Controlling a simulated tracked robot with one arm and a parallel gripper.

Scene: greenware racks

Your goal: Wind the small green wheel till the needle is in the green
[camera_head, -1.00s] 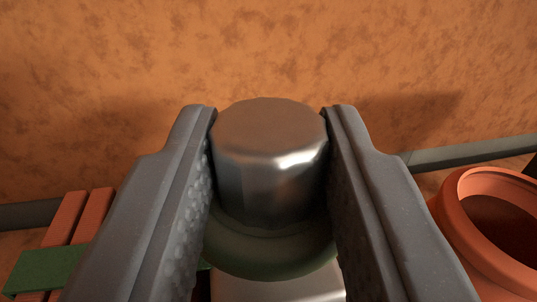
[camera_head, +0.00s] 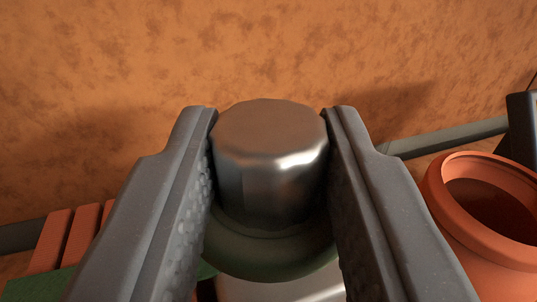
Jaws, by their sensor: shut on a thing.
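The small green wheel (camera_head: 268,258) is in the lower middle of the view, with a shiny metal hub (camera_head: 270,165) standing up from its centre. My gripper (camera_head: 270,125) is shut on this hub, one finger pressed on each side. Much of the wheel is hidden behind the fingers and the hub. Below it is a pale metal surface (camera_head: 280,288), only partly in view. No needle or dial shows in this view.
An orange clay pot (camera_head: 490,215) with an open mouth stands close on the right, a dark object (camera_head: 523,130) behind it. Red-orange slats (camera_head: 62,240) and a green strip (camera_head: 40,284) lie at lower left. A mottled orange wall fills the back, with a grey rail (camera_head: 450,137) along its foot.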

